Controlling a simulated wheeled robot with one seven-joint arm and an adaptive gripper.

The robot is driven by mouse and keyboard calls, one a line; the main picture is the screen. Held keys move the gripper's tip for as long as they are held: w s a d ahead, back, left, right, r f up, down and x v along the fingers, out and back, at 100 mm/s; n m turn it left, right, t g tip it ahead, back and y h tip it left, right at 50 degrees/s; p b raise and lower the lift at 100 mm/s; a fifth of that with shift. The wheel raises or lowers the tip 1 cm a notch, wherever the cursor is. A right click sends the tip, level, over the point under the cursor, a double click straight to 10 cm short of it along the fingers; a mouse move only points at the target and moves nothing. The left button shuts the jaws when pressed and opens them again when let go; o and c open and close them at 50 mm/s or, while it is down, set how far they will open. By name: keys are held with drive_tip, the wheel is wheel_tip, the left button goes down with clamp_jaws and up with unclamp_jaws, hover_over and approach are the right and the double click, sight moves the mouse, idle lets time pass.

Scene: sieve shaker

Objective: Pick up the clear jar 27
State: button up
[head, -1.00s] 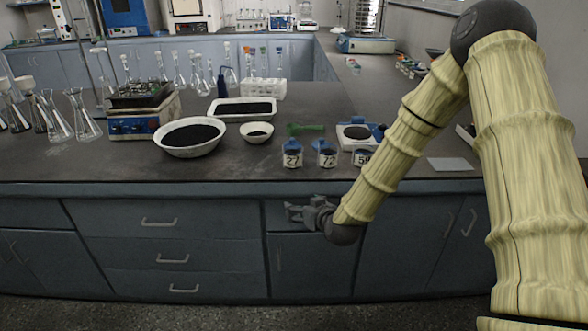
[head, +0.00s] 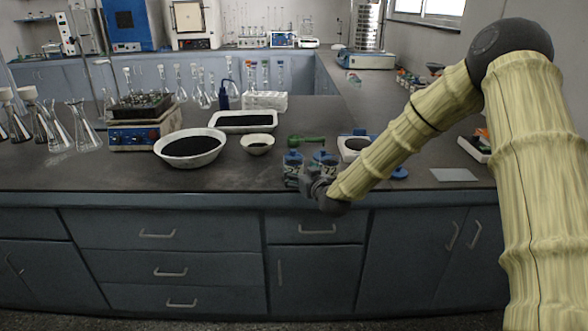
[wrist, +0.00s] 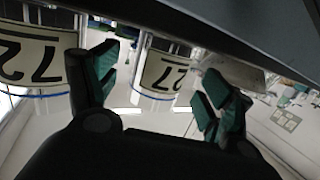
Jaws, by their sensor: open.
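The jar 72 (head: 325,158) stands just right of jar 27; jar 72 (wrist: 30,58) also shows beside a finger in the wrist view.
A small bowl (head: 257,144), a large bowl (head: 190,158) and a tray (head: 243,129) of dark material lie to the left. A green tool (head: 307,140) lies behind the jars. A white scale (head: 352,156) is behind my forearm. The bench front is clear to the left.

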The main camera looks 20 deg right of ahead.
sight(297, 170)
drive_tip(key=shift+w+a+f, duration=0.1)
drive_tip(key=shift+w+f, duration=0.05)
drive_tip(key=shift+w, duration=0.6)
drive_tip(key=shift+w+a+f, duration=0.1)
drive_tip(key=shift+w+f, duration=0.05)
drive_tip(key=shift+w, duration=0.65)
drive_tip(key=shift+w+a+f, duration=0.1)
drive_tip(key=shift+w+f, duration=0.05)
drive_tip(key=shift+w, duration=0.6)
drive_tip(key=c, duration=1.2)
drive_tip(key=shift+c, duration=0.2)
